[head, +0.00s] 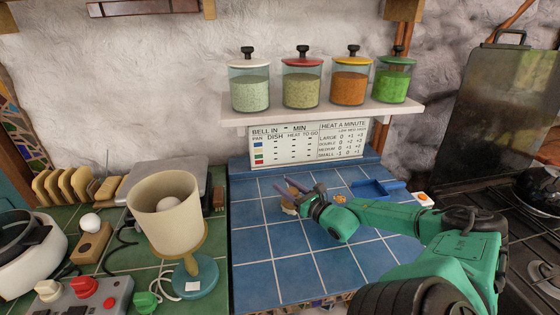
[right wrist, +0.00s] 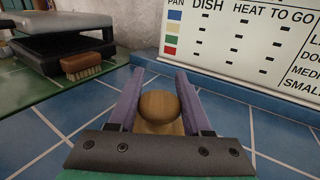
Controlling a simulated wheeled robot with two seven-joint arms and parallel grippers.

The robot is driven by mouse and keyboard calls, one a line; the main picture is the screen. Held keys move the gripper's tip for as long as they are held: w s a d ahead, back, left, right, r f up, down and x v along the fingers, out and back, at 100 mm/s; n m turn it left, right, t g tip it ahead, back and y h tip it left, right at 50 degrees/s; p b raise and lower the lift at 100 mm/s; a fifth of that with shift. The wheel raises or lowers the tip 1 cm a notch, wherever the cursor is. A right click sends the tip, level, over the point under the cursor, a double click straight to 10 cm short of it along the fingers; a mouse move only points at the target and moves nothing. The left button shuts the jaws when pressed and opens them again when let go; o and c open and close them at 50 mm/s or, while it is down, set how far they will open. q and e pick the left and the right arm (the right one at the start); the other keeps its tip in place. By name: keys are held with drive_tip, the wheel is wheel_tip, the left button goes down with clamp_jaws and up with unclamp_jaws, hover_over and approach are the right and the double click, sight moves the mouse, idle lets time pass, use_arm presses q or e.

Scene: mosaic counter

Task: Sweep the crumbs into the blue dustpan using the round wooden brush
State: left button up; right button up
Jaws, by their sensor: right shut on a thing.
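My right gripper (head: 284,186) is over the blue tiled counter, and its purple fingers also show in the right wrist view (right wrist: 161,80). It is shut on the round wooden brush (right wrist: 160,106), whose rounded knob sits between the fingers. In the head view part of the brush (head: 289,209) shows under the gripper, low over the tiles. The blue dustpan (head: 378,189) lies at the back right of the blue tiles, behind my right forearm. Small orange-brown bits (head: 340,198), perhaps crumbs, lie between gripper and dustpan, partly hidden by the arm. My left gripper is not in view.
A beige lamp (head: 165,210) stands on the green tiles at left. A rectangular bristle brush (right wrist: 82,67) lies beside the grey appliance. A shelf (head: 320,112) with several jars hangs above a sign (head: 307,144). A stove is at right. The front blue tiles are clear.

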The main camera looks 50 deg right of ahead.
drive_tip(key=shift+s+d+r, duration=0.1)
drive_tip(key=shift+s+d, duration=0.15)
drive_tip(key=shift+d, duration=0.2)
drive_tip(key=shift+s+d+p, duration=0.65)
drive_tip(key=shift+d+p, duration=0.05)
drive_tip(key=shift+p, duration=0.05)
drive_tip(key=shift+s+d, duration=0.45)
drive_tip(key=shift+d, duration=0.1)
drive_tip(key=shift+d+f, duration=0.1)
drive_tip(key=shift+f, duration=0.1)
drive_tip(key=shift+s, duration=0.1)
